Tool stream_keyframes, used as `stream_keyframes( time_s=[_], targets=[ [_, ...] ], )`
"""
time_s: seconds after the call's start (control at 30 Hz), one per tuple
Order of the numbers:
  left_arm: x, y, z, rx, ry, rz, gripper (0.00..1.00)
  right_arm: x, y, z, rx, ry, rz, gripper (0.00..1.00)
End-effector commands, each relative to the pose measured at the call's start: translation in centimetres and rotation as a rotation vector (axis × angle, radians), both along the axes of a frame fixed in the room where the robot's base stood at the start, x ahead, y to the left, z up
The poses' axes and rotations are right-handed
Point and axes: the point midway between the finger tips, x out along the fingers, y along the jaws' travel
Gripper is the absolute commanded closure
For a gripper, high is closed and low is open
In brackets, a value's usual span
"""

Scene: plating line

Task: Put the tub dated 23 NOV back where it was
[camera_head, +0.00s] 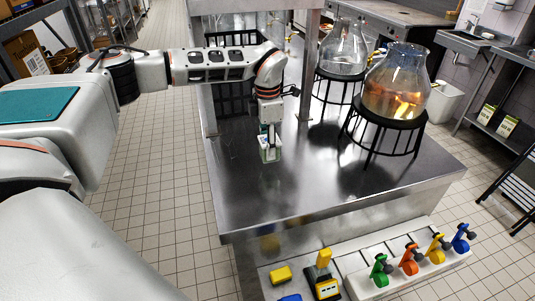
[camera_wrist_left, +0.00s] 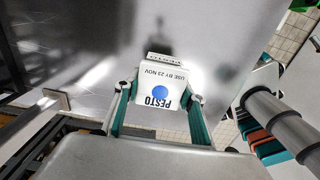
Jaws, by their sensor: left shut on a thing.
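My left gripper (camera_head: 270,143) is shut on a small white tub (camera_head: 271,154) over the steel counter (camera_head: 240,190). In the left wrist view the tub (camera_wrist_left: 160,88) sits between the two teal fingers of the gripper (camera_wrist_left: 161,98). Its label reads "PESTO" and "USE BY 23 NOV", upside down in that view, with a blue dot. I cannot tell whether the tub touches the counter or hangs just above it. My right gripper is not in view.
Two glass vessels (camera_head: 400,85) (camera_head: 344,50) stand on black ring stands to the right. A metal post (camera_head: 305,60) rises behind the tub. A panel with coloured levers (camera_head: 410,262) and yellow blocks (camera_head: 281,274) lie at the front. The counter's front left is clear.

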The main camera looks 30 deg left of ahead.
Motion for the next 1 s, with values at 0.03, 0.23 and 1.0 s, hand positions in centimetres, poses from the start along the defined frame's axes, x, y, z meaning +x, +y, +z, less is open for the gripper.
stream_keyframes(
  time_s=[0.03,0.23,1.0],
  targets=[
    [-0.1,0.0,-0.7,0.000,0.003,-0.001,0.90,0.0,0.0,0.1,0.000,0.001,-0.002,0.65],
    [-0.1,0.0,-3.4,0.000,0.003,0.000,0.90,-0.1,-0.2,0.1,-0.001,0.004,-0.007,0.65],
    [0.0,0.0,-3.9,0.000,0.001,-0.001,0.44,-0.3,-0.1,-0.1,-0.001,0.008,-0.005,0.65]
  ],
)
